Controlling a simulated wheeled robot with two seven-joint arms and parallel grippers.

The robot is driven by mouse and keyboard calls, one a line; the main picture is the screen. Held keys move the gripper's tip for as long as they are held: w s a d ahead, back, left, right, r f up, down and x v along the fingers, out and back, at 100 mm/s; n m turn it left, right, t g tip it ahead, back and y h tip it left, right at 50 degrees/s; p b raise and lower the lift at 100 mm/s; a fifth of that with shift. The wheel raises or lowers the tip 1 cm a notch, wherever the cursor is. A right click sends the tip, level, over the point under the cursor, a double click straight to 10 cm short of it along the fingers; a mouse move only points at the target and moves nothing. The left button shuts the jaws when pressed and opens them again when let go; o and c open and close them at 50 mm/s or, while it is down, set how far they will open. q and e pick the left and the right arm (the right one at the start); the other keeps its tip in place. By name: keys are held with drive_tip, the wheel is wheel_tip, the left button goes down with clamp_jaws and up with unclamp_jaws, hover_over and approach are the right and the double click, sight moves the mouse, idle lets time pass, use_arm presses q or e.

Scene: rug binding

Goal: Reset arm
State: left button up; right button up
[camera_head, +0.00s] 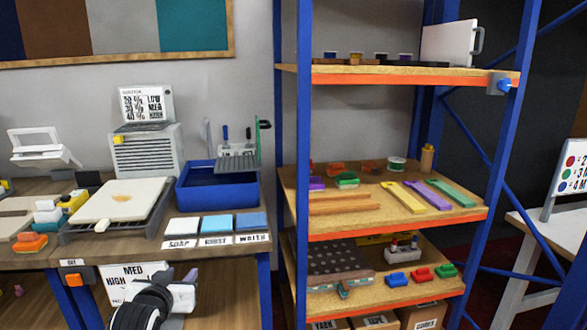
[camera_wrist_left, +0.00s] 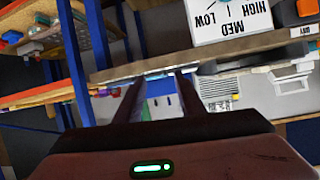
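My left gripper (camera_head: 184,284) is at the bottom of the head view, in front of the lower part of the workbench. Its black and white wrist covers part of the sign reading MED, HIGH and LOW (camera_head: 130,274). In the left wrist view, which is upside down, two dark fingers of the left gripper (camera_wrist_left: 158,84) stand apart with nothing held between them. The same sign also shows in that view (camera_wrist_left: 235,18), at the top. My right gripper is in neither view.
The workbench (camera_head: 200,251) carries a blue tub (camera_head: 190,190), a pale press plate (camera_head: 118,200) and several cloths. A blue-framed shelf rack (camera_head: 303,130) stands close on the right, holding coloured strips and clamps. A white table (camera_head: 545,240) is at far right.

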use_arm(q)
drive_tip(key=s+d+f+m+g, duration=0.1)
drive_tip(key=s+d+f, duration=0.1)
drive_tip(key=s+f, duration=0.8)
drive_tip(key=s+d+f+g+h, duration=0.1)
drive_tip(key=s+f, duration=0.4)
drive_tip(key=s, duration=0.5)
drive_tip(key=s+d+f+g+h, duration=0.1)
drive_tip(key=s+d+f, duration=0.3)
drive_tip(key=s, duration=0.5)
drive_tip(key=s+d+f+m+g+h, duration=0.1)
drive_tip(key=s+d+f, duration=0.2)
drive_tip(key=s+f, duration=0.3)
drive_tip(key=s, duration=0.4)
drive_tip(key=shift+s+f+g+h, duration=0.3)
drive_tip(key=shift+s+f+g, duration=0.05)
drive_tip(key=shift+g, duration=0.05)
